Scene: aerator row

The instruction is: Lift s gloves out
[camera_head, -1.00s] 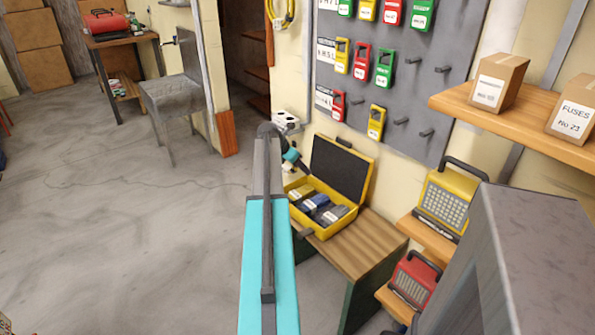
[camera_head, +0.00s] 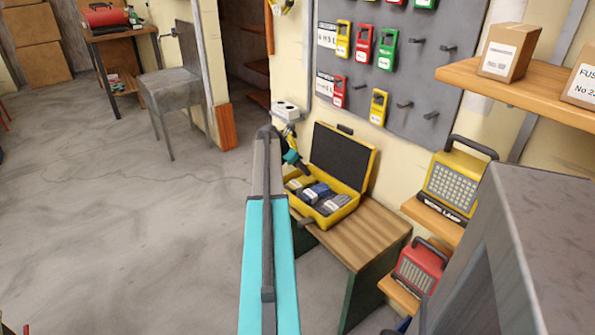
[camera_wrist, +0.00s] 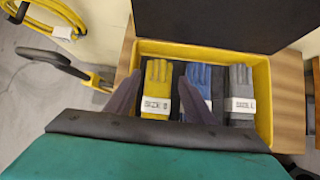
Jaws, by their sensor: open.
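An open yellow case (camera_head: 343,212) with a dark lid stands on a wooden bench and also shows in the wrist view (camera_wrist: 262,70). In it lie yellow gloves (camera_wrist: 157,70), blue gloves (camera_wrist: 197,76) and grey gloves (camera_wrist: 240,78), side by side with white bands. The grey band reads size L; the yellow band seems to read S or 8; the blue band is partly hidden by a finger. My gripper (camera_wrist: 160,80) is open and empty above the case, its fingers on either side of the yellow gloves in the picture. Contact cannot be told.
The bench (camera_head: 375,235) is bare right of the case. The raised lid (camera_head: 340,158) stands behind the gloves. A pegboard (camera_head: 420,90) with coloured devices hangs above. Shelves with a yellow lamp (camera_head: 455,185) and a red lamp (camera_head: 418,268) are at right. Open floor lies left.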

